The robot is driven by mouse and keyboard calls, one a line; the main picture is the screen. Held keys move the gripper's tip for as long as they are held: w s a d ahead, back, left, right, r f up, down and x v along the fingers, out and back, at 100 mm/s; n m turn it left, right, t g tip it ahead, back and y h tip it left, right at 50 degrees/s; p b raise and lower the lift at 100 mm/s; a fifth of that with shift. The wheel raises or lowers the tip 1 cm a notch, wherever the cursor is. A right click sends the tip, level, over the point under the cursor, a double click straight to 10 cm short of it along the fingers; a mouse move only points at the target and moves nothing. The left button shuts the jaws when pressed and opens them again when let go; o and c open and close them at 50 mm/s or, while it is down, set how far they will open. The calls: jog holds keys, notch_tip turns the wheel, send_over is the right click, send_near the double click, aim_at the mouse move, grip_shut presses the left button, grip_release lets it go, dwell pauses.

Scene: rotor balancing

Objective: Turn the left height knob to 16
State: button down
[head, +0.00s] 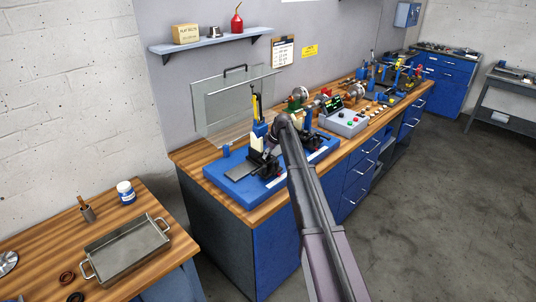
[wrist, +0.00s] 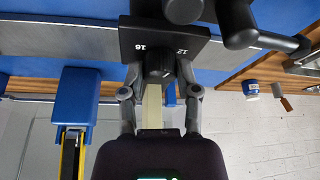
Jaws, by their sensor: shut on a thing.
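The left height knob (wrist: 158,65) is a dark knob in front of a black plate (wrist: 195,42) in the wrist view. White marks 16 and 12 show on the plate, with 16 just left of the knob and 12 to its right. My gripper (wrist: 158,76) has one finger on each side of the knob and is shut on it. I cannot make out a pointer on the knob. In the head view my arm reaches to the left stand of the blue balancing machine (head: 222,184), and it hides the knob there.
A blue block with a yellow part (wrist: 80,95) stands left of my gripper in the wrist view. A black bar (wrist: 262,40) juts out to the right of the plate. A control box (head: 343,122) stands right of the machine on the bench (head: 185,158).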

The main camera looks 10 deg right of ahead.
jog(key=shift+n+g, duration=0.5)
jog(key=shift+n, duration=0.9)
jog(key=shift+c, duration=1.7)
grip_release()
jog(key=shift+m, duration=0.3)
